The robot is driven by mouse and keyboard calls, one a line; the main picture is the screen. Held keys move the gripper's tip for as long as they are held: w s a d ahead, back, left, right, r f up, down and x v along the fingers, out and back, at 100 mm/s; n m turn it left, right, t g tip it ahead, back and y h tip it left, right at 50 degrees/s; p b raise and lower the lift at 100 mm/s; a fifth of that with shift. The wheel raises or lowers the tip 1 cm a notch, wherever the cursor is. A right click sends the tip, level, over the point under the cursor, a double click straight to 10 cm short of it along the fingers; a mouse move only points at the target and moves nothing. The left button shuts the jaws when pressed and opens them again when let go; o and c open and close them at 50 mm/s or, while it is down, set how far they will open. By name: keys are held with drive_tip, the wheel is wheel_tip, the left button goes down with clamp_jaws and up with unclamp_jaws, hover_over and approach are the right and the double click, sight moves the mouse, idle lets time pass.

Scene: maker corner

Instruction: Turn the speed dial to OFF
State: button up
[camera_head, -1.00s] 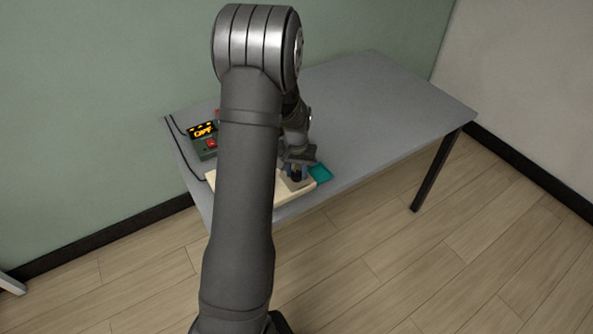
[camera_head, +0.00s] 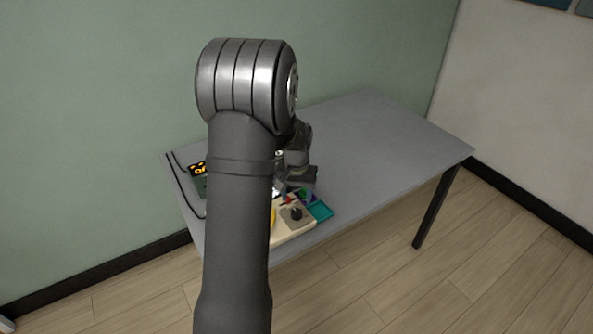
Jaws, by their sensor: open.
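The dial (camera_head: 296,213) is a small dark knob on a grey-brown plate, set on a cream board (camera_head: 289,235) at the table's near edge. Its pointer direction is too small to tell. My gripper (camera_head: 297,192) is open, behind and above the dial, apart from it and holding nothing I can see. A dark display box (camera_head: 198,169) with orange lit characters stands at the table's left; my arm hides part of it, so the word cannot be read fully now.
A teal tray (camera_head: 321,211) lies right of the board. Small green, purple and red items sit near my gripper, and a yellow item (camera_head: 273,217) shows beside my arm. Black cables run along the left edge. The grey table (camera_head: 385,135) is clear at right.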

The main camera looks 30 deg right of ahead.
sight(296, 212)
wheel_tip(296, 212, up, 11)
idle(0.7)
wheel_tip(296, 212, down, 18)
drive_tip(key=shift+r, duration=0.25)
idle(0.5)
drive_tip(key=shift+f, duration=0.25)
drive_tip(key=shift+r+m, duration=0.25)
drive_tip(key=shift+m, duration=0.25)
drive_tip(key=m, duration=1.1)
drive_tip(key=shift+r, duration=1.5)
idle(0.4)
